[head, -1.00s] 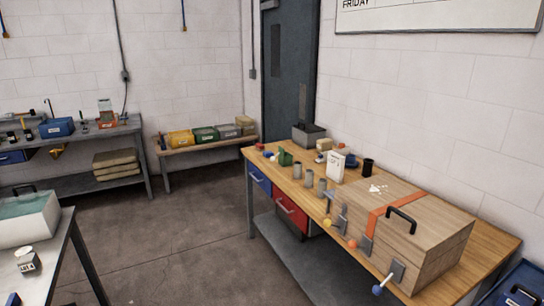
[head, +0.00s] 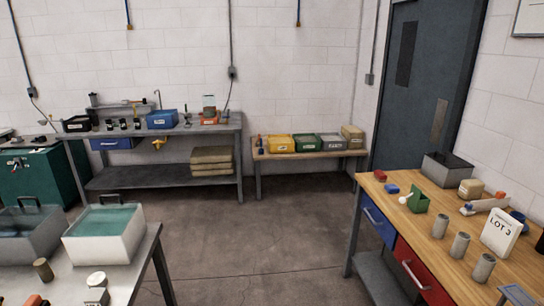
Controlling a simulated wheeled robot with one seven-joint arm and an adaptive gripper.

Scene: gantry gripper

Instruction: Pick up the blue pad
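A small flat blue block (head: 391,188), which may be the blue pad, lies on the wooden bench top (head: 440,190) at the right. It is close to a small red block (head: 379,175) and left of a green holder (head: 418,202) with a white ball beside it. Another blue item (head: 517,216) shows partly behind the white LOT 3 card (head: 501,232), so I cannot be certain which is the pad. My gripper is not in view.
Several grey cylinders (head: 459,246) stand along the bench's front edge. A grey open bin (head: 446,169) stands at its back. A table with tubs (head: 104,236) is at the lower left. The floor (head: 250,240) between is clear.

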